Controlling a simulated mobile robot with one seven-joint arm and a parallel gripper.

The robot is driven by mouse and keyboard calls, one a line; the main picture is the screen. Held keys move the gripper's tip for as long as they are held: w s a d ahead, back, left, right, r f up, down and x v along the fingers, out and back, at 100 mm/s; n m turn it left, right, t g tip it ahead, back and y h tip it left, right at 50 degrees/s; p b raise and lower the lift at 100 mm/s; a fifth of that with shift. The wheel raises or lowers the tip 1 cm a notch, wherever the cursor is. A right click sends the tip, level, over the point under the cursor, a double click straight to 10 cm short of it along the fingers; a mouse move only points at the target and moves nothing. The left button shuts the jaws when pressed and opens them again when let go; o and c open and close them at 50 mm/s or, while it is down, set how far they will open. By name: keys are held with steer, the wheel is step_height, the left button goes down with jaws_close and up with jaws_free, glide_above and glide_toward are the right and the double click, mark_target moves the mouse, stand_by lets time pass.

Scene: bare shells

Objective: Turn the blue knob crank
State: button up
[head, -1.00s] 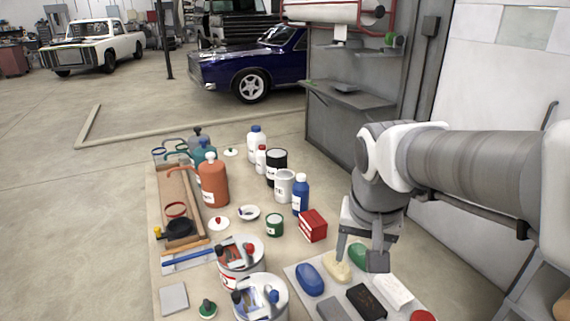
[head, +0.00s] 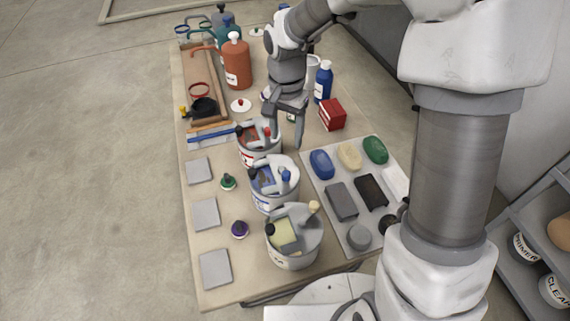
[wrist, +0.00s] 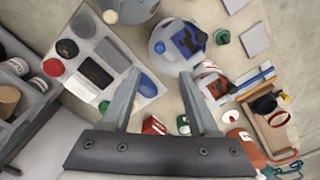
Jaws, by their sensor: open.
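The blue knob crank (head: 286,174) sits on the middle of three pale buckets in the head view. Its bucket (head: 275,204) has a blue label. My gripper (head: 284,125) is open and empty. It hangs above the rear bucket (head: 262,155), which has a red knob, and is apart from the blue knob. In the wrist view the gripper (wrist: 158,78) has nothing between its fingers.
The front bucket (head: 292,257) has a cream knob. A tray (head: 318,194) of soap-like blocks lies to the right, and a red box (head: 332,115) stands behind it. Green (head: 228,181) and purple (head: 240,229) knobs stand at the left. Orange (head: 237,62) and blue (head: 323,82) bottles stand farther back.

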mark_target(286, 173)
step_height(286, 173, down, 14)
steer(key=shift+f, duration=0.15)
stand_by(0.3)
jaws_close()
